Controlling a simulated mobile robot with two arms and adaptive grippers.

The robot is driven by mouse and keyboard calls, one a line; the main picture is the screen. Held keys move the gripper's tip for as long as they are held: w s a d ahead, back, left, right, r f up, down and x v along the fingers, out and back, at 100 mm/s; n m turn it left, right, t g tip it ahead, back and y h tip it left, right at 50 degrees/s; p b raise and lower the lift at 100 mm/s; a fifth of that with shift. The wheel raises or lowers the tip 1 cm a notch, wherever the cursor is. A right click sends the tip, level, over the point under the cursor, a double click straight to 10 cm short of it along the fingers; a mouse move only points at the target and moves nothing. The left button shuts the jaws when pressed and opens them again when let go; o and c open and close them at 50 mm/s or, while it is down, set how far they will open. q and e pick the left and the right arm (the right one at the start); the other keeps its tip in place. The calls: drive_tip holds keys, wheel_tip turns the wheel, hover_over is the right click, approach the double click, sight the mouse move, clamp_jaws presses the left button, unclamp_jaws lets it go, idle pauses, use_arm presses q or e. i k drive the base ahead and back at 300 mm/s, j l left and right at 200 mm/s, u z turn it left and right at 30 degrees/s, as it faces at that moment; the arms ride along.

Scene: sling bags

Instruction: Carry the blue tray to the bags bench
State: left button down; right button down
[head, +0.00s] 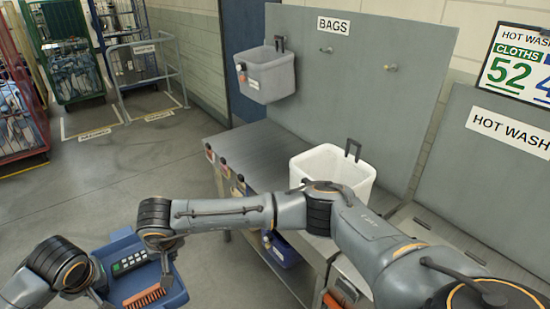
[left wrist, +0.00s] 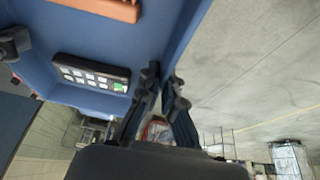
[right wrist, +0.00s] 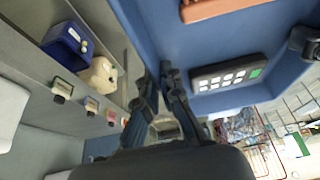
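The blue tray (head: 178,297) is at the lower left of the head view, with a black keypad device (head: 130,263) and an orange-brown brush (head: 144,298) in it. My left gripper (left wrist: 165,85) is shut on one tray wall, with a finger on each side of it. My right gripper (right wrist: 168,75) is shut on the opposite wall in the same way. In the head view the arms partly hide the tray. The bags bench (head: 240,148) is a grey metal bench below the BAGS sign (head: 333,26), right of and beyond the tray.
A white bin (head: 318,168) stands on the bench and a grey bin (head: 268,76) hangs at its back panel. A blue bin (head: 282,250) is under the bench. Cage trolleys (head: 65,50) and a rail (head: 150,70) stand far left. The floor between is clear.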

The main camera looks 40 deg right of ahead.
sight(276, 164)
drive_tip(key=i, duration=1.1)
drive_tip(key=i+z, duration=0.15)
drive_tip(key=i, duration=0.4)
drive_tip(key=i+j+z, duration=0.15)
drive_tip(key=i, duration=0.45)
drive_tip(key=i+z, duration=0.65)
drive_tip(key=z, duration=0.75)
drive_tip(key=i+j+z, duration=0.1)
drive_tip(key=z, duration=0.35)
drive_tip(key=j+z, duration=0.15)
drive_tip(key=z, duration=0.25)
drive_tip(key=i+j+z, duration=0.1)
drive_tip(key=z, duration=0.35)
